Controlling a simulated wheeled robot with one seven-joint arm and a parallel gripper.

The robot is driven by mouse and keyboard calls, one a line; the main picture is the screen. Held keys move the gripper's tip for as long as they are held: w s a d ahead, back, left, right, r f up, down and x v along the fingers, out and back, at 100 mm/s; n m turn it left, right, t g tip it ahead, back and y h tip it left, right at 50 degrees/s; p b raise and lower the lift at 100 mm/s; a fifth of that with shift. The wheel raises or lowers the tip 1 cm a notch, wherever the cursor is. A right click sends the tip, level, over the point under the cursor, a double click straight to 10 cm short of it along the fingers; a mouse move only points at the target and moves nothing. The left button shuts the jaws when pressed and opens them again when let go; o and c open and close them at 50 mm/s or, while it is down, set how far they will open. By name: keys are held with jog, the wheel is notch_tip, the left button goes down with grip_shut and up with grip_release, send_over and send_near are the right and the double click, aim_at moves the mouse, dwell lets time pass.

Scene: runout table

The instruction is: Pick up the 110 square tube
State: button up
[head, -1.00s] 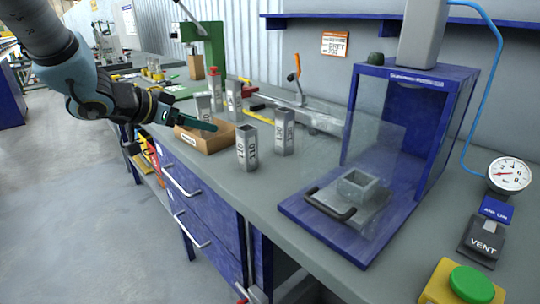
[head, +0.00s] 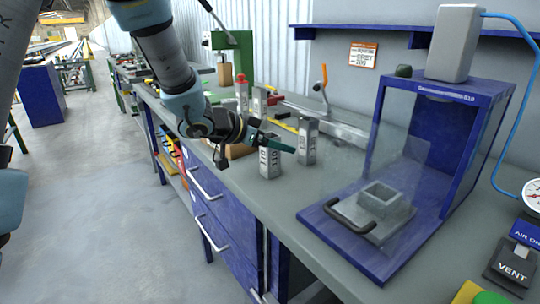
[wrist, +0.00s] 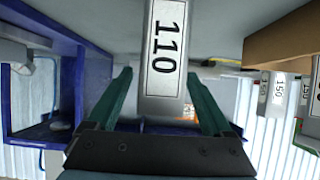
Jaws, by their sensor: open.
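The 110 square tube (head: 269,163) is a grey upright square tube on the bench, its top partly hidden behind my gripper in the head view. In the wrist view the tube (wrist: 163,55), marked 110 in black, shows between my two green fingers. My gripper (head: 284,144) is open, with its fingers at the height of the tube's upper part. One finger shows on each side of the tube in the wrist view; I cannot tell whether either touches it.
Another grey tube (head: 307,142) stands close by at the right, and more tubes (head: 259,102) stand behind. A wooden block (head: 238,151) is partly hidden behind my gripper. A blue press box (head: 430,130) with a clear shield stands at the right. Bench between is bare.

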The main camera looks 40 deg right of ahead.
jog(key=shift+d+f, duration=0.2)
jog(key=shift+d, duration=0.2)
grip_shut()
dwell(0.4)
